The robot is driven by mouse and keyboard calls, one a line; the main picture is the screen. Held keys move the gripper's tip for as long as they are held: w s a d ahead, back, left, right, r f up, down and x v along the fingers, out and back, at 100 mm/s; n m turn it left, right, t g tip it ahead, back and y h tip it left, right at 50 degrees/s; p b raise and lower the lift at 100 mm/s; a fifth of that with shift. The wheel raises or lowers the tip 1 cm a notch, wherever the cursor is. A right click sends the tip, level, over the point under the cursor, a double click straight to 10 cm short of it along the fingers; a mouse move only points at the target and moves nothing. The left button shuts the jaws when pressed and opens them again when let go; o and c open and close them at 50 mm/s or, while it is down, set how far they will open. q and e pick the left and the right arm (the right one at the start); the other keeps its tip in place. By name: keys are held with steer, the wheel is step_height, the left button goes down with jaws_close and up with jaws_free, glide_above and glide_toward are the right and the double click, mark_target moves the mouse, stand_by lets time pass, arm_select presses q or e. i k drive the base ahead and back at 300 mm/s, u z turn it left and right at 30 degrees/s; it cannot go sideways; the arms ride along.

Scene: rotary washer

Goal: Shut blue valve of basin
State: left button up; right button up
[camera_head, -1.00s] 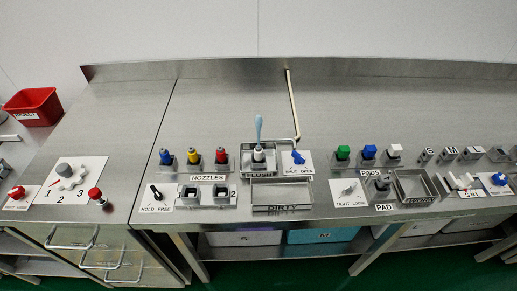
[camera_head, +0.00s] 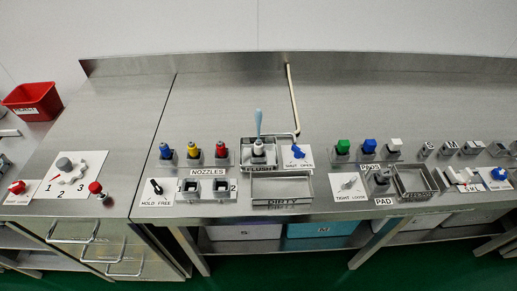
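A blue valve handle (camera_head: 298,152) sits on a white plate marked SHUT and OPEN, right of the middle of the counter. The handle is small, and I cannot tell which word it points to. Just left of it is a small metal basin (camera_head: 246,157) marked FLUSH, with a grey-white nozzle-like piece and a light blue upright thing in it. A bent pipe (camera_head: 292,95) comes down behind the valve to the basin. Neither of my grippers is in view.
Several coloured nozzles (camera_head: 193,149) stand left of the basin, with a DIRTY tray (camera_head: 282,189) in front. Several coloured pods (camera_head: 369,147) stand to the right. Another blue knob (camera_head: 499,174) is at the far right.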

mark_target(299, 153)
steer(key=u, duration=2.55)
steer(key=k, duration=0.75)
steer(key=z, duration=1.45)
